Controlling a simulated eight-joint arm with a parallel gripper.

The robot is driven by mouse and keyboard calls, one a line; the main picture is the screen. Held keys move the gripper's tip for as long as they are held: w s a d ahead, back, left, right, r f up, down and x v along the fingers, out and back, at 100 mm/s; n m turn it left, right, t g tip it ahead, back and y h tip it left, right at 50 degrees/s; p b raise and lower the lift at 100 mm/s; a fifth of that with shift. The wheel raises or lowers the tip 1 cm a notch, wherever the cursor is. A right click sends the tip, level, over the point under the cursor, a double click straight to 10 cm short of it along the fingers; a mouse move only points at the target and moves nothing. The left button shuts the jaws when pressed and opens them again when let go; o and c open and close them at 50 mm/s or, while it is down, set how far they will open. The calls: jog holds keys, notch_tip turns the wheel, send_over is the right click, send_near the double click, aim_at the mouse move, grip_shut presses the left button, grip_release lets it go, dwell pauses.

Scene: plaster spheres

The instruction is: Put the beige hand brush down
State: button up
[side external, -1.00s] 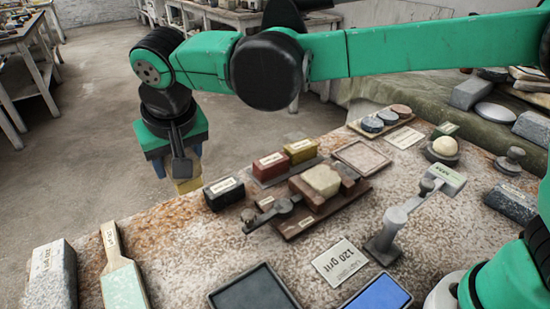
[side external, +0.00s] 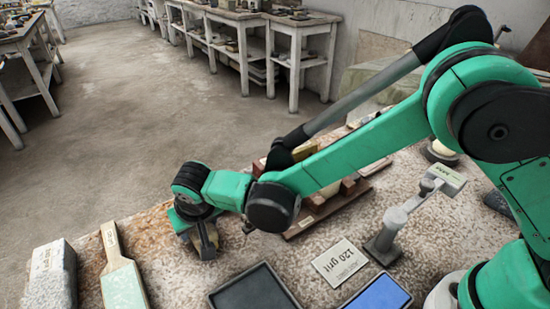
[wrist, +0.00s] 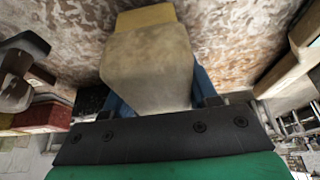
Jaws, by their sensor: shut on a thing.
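The beige hand brush (wrist: 150,65) fills the upper middle of the wrist view, with a pale body and a yellower end (wrist: 146,17) pointing away from the palm. My gripper (wrist: 153,92) is shut on it, with blue fingers on both sides. In the side view my gripper (side external: 203,238) is low over the left part of the speckled worktop (side external: 160,235). The brush (side external: 208,246) shows there only as a small tan piece, mostly hidden by the gripper. I cannot tell whether it touches the worktop.
A green paddle with a wooden handle (side external: 124,285) and a grey block (side external: 50,278) lie at the left. A dark tray (side external: 255,292), a 120 grit card (side external: 340,262) and a metal stand (side external: 385,245) are to the right. My arm hides boxes behind it. Bare worktop surrounds the gripper.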

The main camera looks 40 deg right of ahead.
jog(key=shift+f, duration=0.1)
jog(key=shift+f, duration=0.35)
jog(key=shift+f, duration=0.15)
